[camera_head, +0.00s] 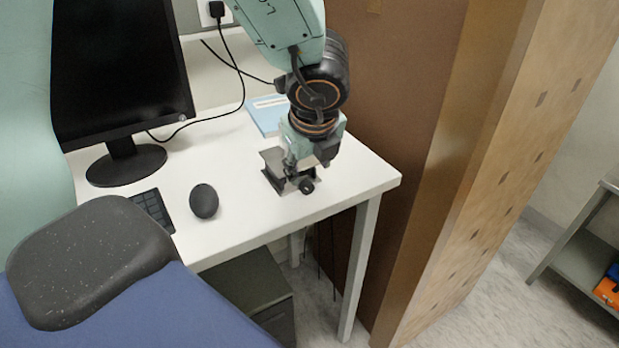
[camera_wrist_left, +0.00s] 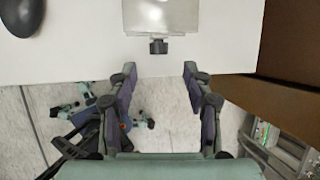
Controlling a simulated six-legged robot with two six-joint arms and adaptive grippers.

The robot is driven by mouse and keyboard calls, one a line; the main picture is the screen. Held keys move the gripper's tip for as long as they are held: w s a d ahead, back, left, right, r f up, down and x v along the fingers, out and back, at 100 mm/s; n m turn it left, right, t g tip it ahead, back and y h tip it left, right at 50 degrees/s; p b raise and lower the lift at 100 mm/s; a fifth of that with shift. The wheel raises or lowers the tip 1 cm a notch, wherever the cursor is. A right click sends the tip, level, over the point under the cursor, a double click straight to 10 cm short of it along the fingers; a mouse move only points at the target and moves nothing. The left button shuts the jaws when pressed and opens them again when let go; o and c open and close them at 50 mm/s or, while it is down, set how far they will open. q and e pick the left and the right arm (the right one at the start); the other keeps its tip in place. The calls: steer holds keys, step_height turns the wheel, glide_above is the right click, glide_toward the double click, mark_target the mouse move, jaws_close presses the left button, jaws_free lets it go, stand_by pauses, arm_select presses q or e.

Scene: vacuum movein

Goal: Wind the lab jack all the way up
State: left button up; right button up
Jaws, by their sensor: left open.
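The lab jack (camera_head: 272,160) stands on the white desk near its front right corner, a small metal platform with a dark round knob on its front side. My left gripper (camera_head: 302,164) is over it and hides part of it. My right gripper is not in view.
A black mouse (camera_head: 204,201), keyboard (camera_head: 152,211) and monitor (camera_head: 122,70) are left on the desk (camera_head: 240,218). A light blue book (camera_head: 265,117) lies behind the jack. A brown wooden panel (camera_head: 395,110) stands close on the right. A dark drawer unit (camera_head: 250,290) is under the desk.

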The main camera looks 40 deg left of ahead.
mark_target(308, 185)
arm_select(q)
steer(key=shift+s+d+f+b, duration=0.1)
steer(key=shift+d+f+b, duration=0.15)
steer(key=shift+f+b, duration=0.6)
steer(key=x, duration=0.2)
steer(key=b+x, duration=0.1)
steer(key=x, duration=0.3)
steer(key=shift+a+r, duration=0.1)
steer(key=shift+a, duration=0.3)
steer(key=shift+s+d+r, duration=0.1)
steer(key=shift+d+r, duration=0.2)
steer(key=shift+d, duration=0.15)
steer(key=shift+a+f, duration=0.2)
steer(key=shift+a, duration=0.05)
steer(key=shift+c, duration=0.3)
steer(key=shift+w+a+f, duration=0.15)
steer(key=shift+w+a, duration=0.05)
steer(key=shift+w, duration=0.2)
steer(key=c, duration=0.3)
steer(key=shift+s+d+r, duration=0.2)
steer(key=shift+d, duration=0.05)
steer(key=c, duration=0.3)
jaws_close()
